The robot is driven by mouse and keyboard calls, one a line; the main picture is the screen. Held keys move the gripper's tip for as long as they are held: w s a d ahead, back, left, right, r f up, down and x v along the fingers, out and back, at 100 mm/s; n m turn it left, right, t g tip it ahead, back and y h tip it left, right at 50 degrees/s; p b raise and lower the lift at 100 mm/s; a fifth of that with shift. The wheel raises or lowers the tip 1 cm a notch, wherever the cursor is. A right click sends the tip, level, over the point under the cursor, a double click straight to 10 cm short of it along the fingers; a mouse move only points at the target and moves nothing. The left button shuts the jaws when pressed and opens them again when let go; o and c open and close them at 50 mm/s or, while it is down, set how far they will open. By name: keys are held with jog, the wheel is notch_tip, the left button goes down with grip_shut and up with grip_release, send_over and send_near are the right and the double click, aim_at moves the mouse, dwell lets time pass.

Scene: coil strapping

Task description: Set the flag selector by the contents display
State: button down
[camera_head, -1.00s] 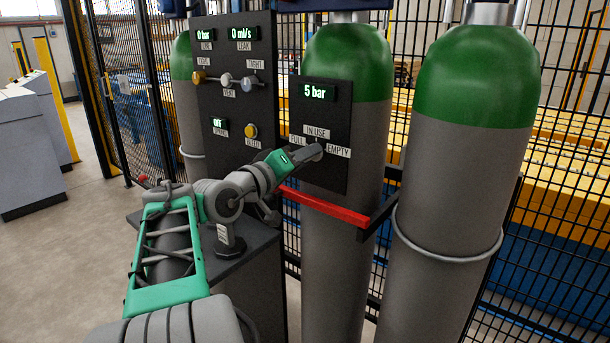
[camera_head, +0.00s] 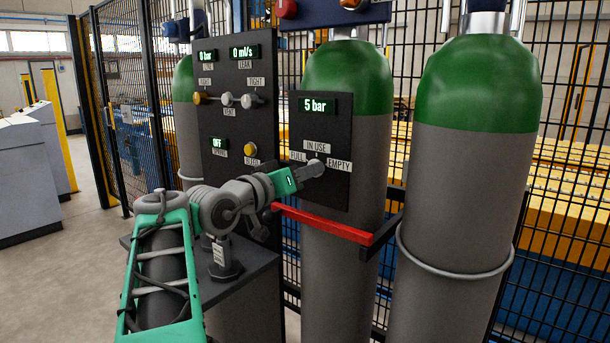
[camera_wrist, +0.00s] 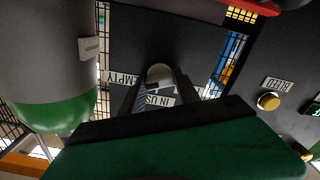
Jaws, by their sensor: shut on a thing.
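The contents display (camera_head: 318,104) reads 5 bar in green on a dark panel (camera_head: 340,130). Below it are the labels FULL, IN USE (camera_head: 320,145) and EMPTY (camera_head: 340,165). The flag selector (camera_head: 315,162) is a small light grey knob among these labels. My gripper (camera_head: 314,170) is shut on it, coming from the left. In the wrist view, where the labels appear upside down, the grey knob (camera_wrist: 158,73) shows between my dark fingers. The fingers partly hide the knob, and I cannot tell which label it points at.
A left panel (camera_head: 235,120) carries small knobs, displays and a yellow BLEED button (camera_head: 250,150). A red bar (camera_head: 325,223) runs below the gripper before the middle green-topped cylinder (camera_head: 345,270). Another cylinder (camera_head: 450,200) stands right. A mesh fence is behind.

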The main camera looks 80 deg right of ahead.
jog(key=c, duration=0.9)
grip_release()
jog(key=v, duration=0.8)
jog(key=shift+d, duration=0.1)
jog(key=shift+w, duration=0.1)
